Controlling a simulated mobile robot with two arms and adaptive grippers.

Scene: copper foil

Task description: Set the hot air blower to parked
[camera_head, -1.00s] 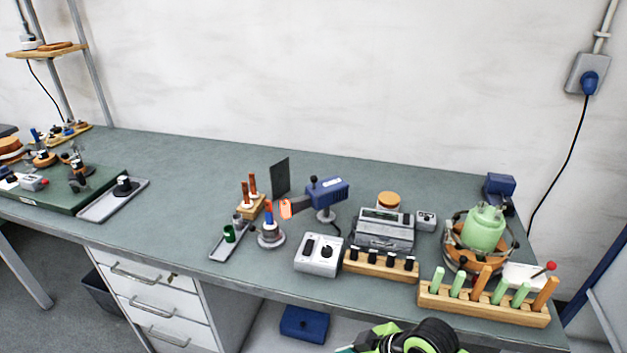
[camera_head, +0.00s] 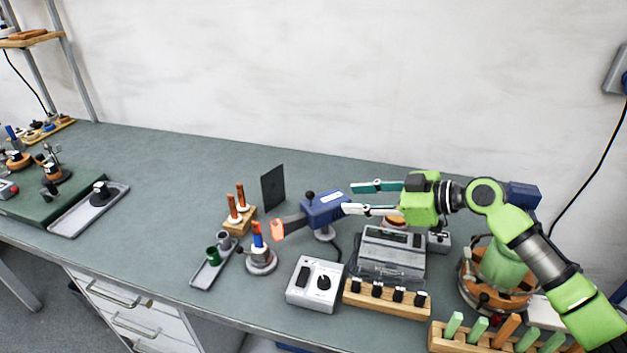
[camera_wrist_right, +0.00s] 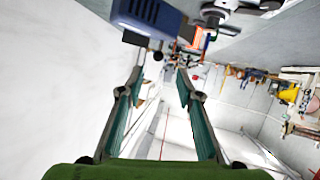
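The hot air blower (camera_head: 323,208) is a blue body with an orange-glowing nozzle (camera_head: 278,229) pointing left. It sits on a small stand on the bench, with a black knob on top and a dark plate behind the nozzle. My right gripper (camera_head: 352,198) is open, its two teal-padded fingers pointing left just right of the blower's rear, apparently empty. In the right wrist view the blue blower body (camera_wrist_right: 150,15) shows at the top, beyond the open fingers (camera_wrist_right: 160,80). Whether a finger touches the blower I cannot tell. My left gripper is not in view.
A white control box (camera_head: 315,284) with a switch and knob stands in front of the blower. A grey machine (camera_head: 392,252) and a wooden block (camera_head: 386,300) stand below my right arm. A soldering-type stand (camera_head: 261,262) and grey tray (camera_head: 207,273) lie to the left.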

